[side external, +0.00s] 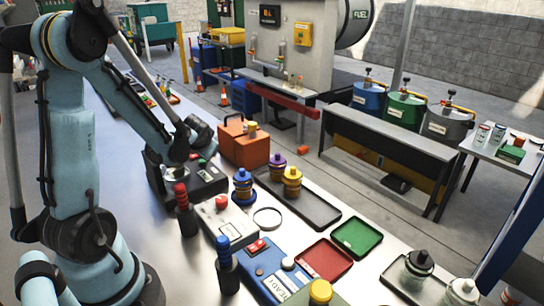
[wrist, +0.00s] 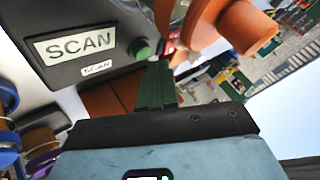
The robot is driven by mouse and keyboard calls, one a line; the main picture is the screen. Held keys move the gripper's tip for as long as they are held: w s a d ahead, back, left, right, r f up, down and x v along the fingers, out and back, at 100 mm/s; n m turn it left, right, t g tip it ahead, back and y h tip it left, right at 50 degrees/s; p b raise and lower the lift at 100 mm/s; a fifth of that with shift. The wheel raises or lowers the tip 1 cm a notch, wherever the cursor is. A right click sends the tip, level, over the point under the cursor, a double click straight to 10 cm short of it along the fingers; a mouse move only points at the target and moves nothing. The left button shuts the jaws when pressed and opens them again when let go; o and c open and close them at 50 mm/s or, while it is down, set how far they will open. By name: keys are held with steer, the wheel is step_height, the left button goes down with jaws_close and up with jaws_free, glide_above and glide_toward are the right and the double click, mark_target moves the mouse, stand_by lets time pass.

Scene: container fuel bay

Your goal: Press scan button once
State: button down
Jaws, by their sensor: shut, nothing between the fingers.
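The scan box (wrist: 85,40) is black with white SCAN labels, at the upper left of the wrist view. Its green button (wrist: 140,48) sits near the box's edge. My gripper (wrist: 157,70) has its dark green fingers together and empty, with the tips just below and right of the button. I cannot tell whether they touch it. In the side view the black box (side external: 207,186) stands under my wrist, with the green button (side external: 202,163) on top. My fingers are hard to make out there.
An orange box (side external: 245,150) stands just behind the scan box. A red-topped post (side external: 182,195), a white box with a red button (side external: 228,222) and ringed blue (side external: 242,187) and yellow (side external: 292,183) pieces stand nearby. A dark tray (side external: 315,208) lies to the right.

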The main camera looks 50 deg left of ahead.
mark_target(204, 166)
steer(key=shift+r, duration=0.15)
steer(key=shift+r, duration=2.5)
steer(key=s+d+r+m+t+h, duration=0.1)
steer(key=d+h, duration=0.3)
steer(key=d, duration=1)
steer(key=s+d+r+m+t+h, duration=0.1)
steer(key=s+d+m+t+h, duration=0.1)
steer(key=d, duration=1.2)
steer(key=shift+d+r+m+h, duration=0.35)
steer(key=shift+m+h, duration=0.25)
steer(key=shift+h, duration=0.6)
